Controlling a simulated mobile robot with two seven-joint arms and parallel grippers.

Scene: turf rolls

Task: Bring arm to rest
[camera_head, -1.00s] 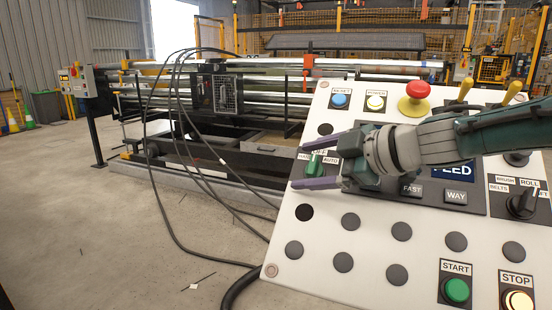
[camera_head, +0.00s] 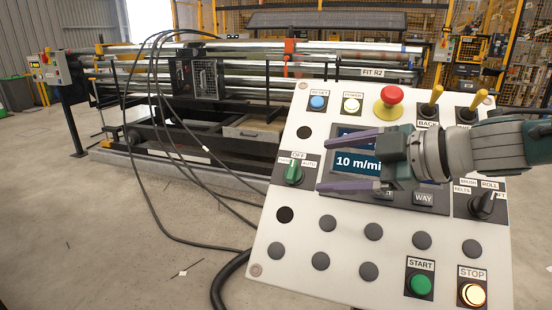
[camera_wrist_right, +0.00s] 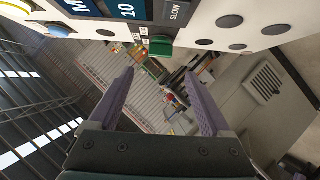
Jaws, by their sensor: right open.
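My right gripper (camera_head: 340,163) is in front of the white control panel (camera_head: 330,285), its two purple fingers apart and pointing left across the display (camera_head: 358,165), which reads "10 m/mi". Nothing is between the fingers. The green selector knob (camera_head: 293,173), labelled OFF and AUTO, lies just left of the fingertips, apart from them. In the right wrist view my right gripper (camera_wrist_right: 168,105) is open and empty, and the green knob (camera_wrist_right: 160,46) shows above and beyond the fingertips. My left gripper is not in view.
The panel carries a red emergency button (camera_head: 391,96), a green start button (camera_head: 421,284) and a lit stop button (camera_head: 472,294). Black cables (camera_head: 165,130) hang down to the floor at left. A roller machine (camera_head: 200,80) stands behind.

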